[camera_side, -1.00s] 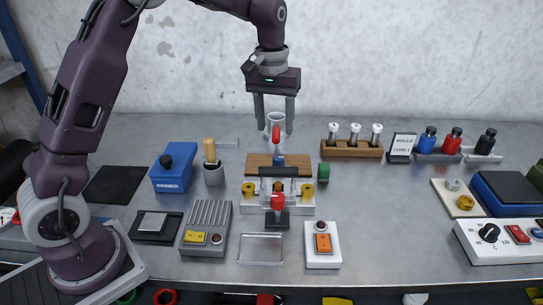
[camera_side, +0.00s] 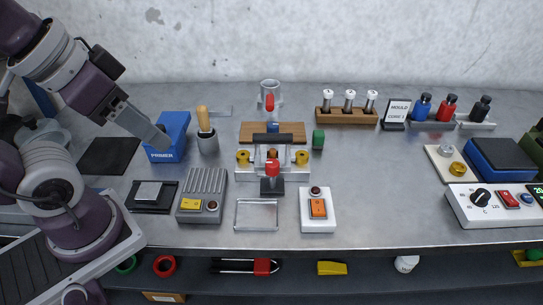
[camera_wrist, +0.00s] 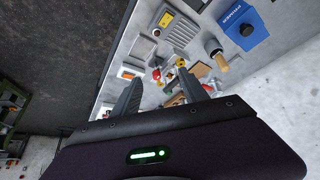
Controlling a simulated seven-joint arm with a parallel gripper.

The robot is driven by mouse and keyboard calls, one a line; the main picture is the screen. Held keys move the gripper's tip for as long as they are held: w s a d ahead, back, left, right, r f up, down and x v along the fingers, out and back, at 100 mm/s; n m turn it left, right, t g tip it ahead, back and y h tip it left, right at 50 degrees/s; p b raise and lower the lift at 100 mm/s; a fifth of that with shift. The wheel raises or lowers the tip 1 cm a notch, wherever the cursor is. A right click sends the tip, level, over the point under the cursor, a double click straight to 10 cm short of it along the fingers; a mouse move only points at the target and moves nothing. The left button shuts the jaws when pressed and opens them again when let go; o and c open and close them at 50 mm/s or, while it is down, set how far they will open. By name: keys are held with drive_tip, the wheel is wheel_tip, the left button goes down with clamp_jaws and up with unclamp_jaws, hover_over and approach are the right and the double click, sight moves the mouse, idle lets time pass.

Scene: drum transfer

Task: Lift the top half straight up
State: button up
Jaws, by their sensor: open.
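A pale metal mould (camera_side: 240,172) stands at the middle of the bench, with a dark bar handle (camera_side: 272,138) across its top and a brass knob at each side. A red-topped clamp (camera_side: 272,168) stands at its front and partly hides it. I cannot make out the seam between its halves. My gripper (camera_side: 160,137) is at the left, by the blue primer box and well away from the mould. Its fingers stand apart and empty in the wrist view (camera_wrist: 160,76).
The blue primer box (camera_side: 172,140) is close to my fingers. A holder with a wooden-handled tool (camera_side: 207,142) stands beside it. A metal cup (camera_side: 270,88) and a wooden board (camera_side: 291,130) are behind the mould. A clear tray (camera_side: 256,228) lies in front.

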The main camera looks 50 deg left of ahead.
idle(0.4)
drive_tip(key=o, duration=1.1)
drive_tip(key=shift+c, duration=0.2)
drive_tip(key=n+g, duration=0.6)
drive_tip(key=n, duration=0.3)
hover_over(273, 136)
drive_tip(key=a, duration=0.1)
drive_tip(key=f, duration=1.1)
drive_tip(key=shift+w+f, duration=0.25)
drive_tip(key=shift+w, duration=0.1)
drive_tip(key=f, duration=0.7)
drive_tip(key=shift+s+d, duration=0.2)
drive_tip(key=shift+d, duration=0.1)
